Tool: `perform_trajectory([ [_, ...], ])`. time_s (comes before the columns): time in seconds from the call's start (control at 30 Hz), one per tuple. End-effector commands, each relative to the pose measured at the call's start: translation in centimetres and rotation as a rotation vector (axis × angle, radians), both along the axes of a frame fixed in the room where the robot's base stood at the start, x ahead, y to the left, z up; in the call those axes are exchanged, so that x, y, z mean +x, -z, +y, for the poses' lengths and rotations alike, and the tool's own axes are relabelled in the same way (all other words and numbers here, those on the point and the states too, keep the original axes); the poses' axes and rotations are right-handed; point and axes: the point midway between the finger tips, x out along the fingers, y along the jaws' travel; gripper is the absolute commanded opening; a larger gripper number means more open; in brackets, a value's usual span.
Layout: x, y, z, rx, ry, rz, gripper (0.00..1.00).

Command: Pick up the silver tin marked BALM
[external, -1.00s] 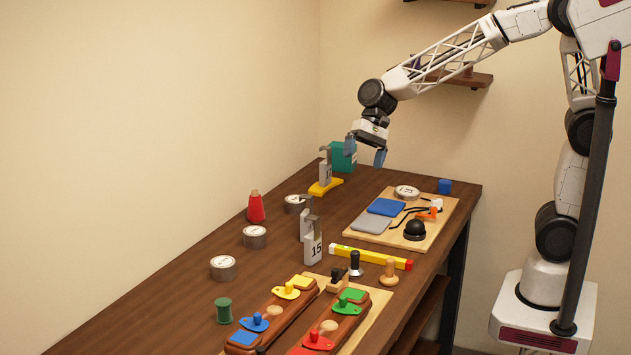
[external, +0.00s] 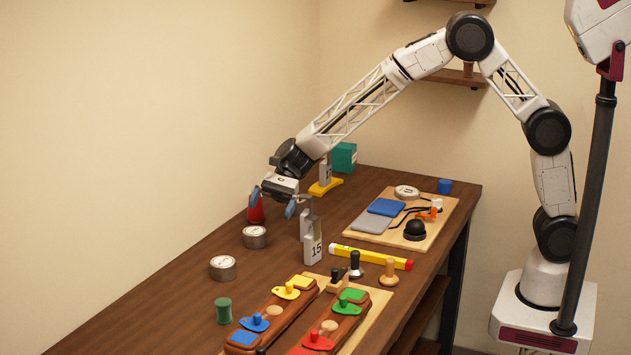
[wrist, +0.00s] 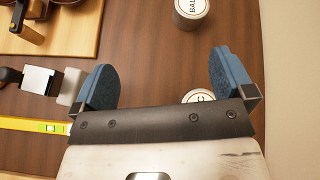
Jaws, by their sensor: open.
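The silver tin marked BALM (wrist: 191,12) is cut off by the top edge of the wrist view, with "BAL" readable on its white lid. By the layout it looks like the front tin (external: 223,268) in the external view, where lettering is too small to read. A second tin (wrist: 198,96), showing a "C", lies partly hidden behind my gripper's mount in the wrist view; it appears to be the middle tin (external: 255,238). My gripper (external: 272,203) is open and empty, above the table behind both tins. Its blue fingers (wrist: 165,80) are spread wide.
A red bottle (external: 256,210) stands close behind my gripper. A green spool (external: 223,311) stands in front. The table left of the tins is clear.

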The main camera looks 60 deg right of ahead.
Motion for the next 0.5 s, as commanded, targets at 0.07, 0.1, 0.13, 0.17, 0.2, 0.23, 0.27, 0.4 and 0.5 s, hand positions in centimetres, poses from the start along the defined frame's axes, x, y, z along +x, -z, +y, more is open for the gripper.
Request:
perform_trajectory([
  [0.07, 1.4, 1.7, 1.6, 0.029, 0.029, 0.044, 1.0],
  [0.1, 2.0, 2.4, 2.3, 0.042, 0.043, 0.067, 1.0],
  [0.13, 2.4, 2.9, 2.8, 0.053, 0.053, 0.081, 1.0],
  [0.17, 2.8, 3.4, 3.3, 0.063, 0.063, 0.097, 1.0],
  [0.2, 3.3, 4.1, 3.9, 0.075, 0.076, 0.116, 1.0],
  [0.23, 3.7, 4.5, 4.3, 0.084, 0.086, 0.13, 1.0],
  [0.27, 4.0, 4.9, 4.7, 0.092, 0.094, 0.141, 1.0],
  [0.4, 5.1, 6.2, 5.9, 0.119, 0.122, 0.182, 1.0],
  [0.5, 5.4, 6.8, 6.4, 0.128, 0.133, 0.196, 1.0],
])
